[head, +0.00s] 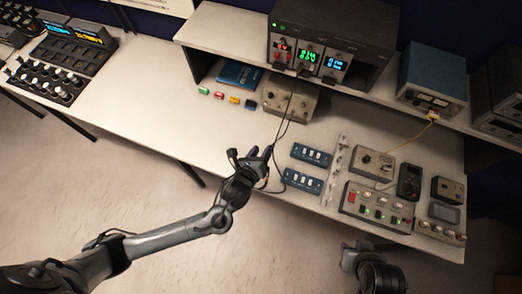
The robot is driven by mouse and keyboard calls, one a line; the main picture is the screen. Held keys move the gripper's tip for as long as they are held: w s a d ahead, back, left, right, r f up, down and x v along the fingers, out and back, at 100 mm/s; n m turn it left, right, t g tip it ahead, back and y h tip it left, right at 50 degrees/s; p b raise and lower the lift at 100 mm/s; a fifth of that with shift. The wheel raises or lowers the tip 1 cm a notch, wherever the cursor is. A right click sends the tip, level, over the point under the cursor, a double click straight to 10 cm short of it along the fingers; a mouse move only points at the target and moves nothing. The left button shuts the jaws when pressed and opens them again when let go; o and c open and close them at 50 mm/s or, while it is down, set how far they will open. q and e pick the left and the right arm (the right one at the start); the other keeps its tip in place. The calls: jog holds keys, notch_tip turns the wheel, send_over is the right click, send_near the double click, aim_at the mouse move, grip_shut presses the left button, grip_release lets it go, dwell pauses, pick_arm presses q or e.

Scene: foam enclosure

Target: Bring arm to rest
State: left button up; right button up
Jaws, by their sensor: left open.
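My left arm reaches in from the lower left across the floor to the table's front edge. My left gripper (262,155) is over the edge of the white table (160,110), with dark fingertips pointing up and right. It is open and I see nothing held in it. It is just left of two blue switch boxes (311,155). Part of my right arm shows at the bottom right, below the table edge. Its gripper cannot be made out.
A grey box (290,97) with black cables stands behind the left gripper. Small coloured blocks (219,95) lie to its left. Control boxes (378,201) crowd the table's right end. A shelf (225,35) carries a lit instrument (325,50). The table's left middle is clear.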

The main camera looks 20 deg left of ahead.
dwell(0.4)
pick_arm(q)
jog(key=s+f+g, duration=0.1)
jog(key=s+f, duration=0.2)
jog(key=s, duration=0.1)
jog(key=s+a+r+n+g+p, duration=0.1)
jog(key=s+a+r+n+g, duration=0.1)
jog(key=s+n, duration=0.3)
jog(key=s+a+r+n+g, duration=0.3)
jog(key=s+n, duration=0.3)
jog(key=n, duration=0.8)
jog(key=s+a+r+n+g+y+p, duration=0.1)
jog(key=s+a+r+n+g, duration=0.2)
jog(key=n, duration=0.6)
notch_tip(320, 180, up, 2)
jog(key=s+a, duration=0.2)
jog(key=shift+s+n+p, duration=0.3)
jog(key=shift+s+n, duration=0.1)
jog(key=shift+r, duration=0.1)
